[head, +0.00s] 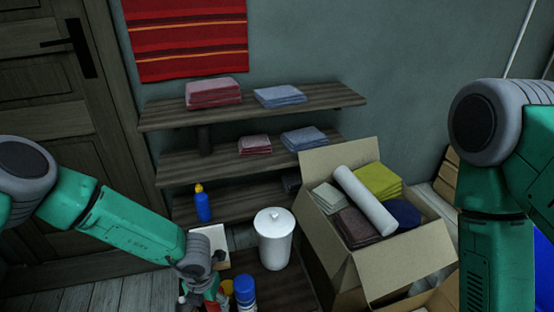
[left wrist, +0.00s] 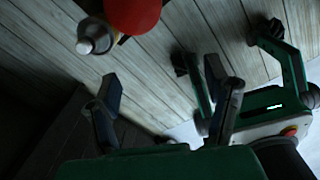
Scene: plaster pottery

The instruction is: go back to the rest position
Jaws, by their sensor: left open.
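My left arm comes in from the left in the head view, and its gripper (head: 204,292) is low in the picture, partly cut off by the bottom edge. It is beside a blue and white can (head: 245,294). In the left wrist view the two dark fingers of my left gripper (left wrist: 163,92) stand wide apart with nothing between them, above a plank floor (left wrist: 160,60). My right arm stands at the right of the head view, bent downward. Its gripper is not seen there.
A white lidded canister (head: 273,245) stands on a low dark table (head: 285,290). An open cardboard box (head: 405,262) with folded cloths is at right. Wall shelves (head: 250,110) hold folded cloths. A red round object (left wrist: 132,12) is at the top of the wrist view.

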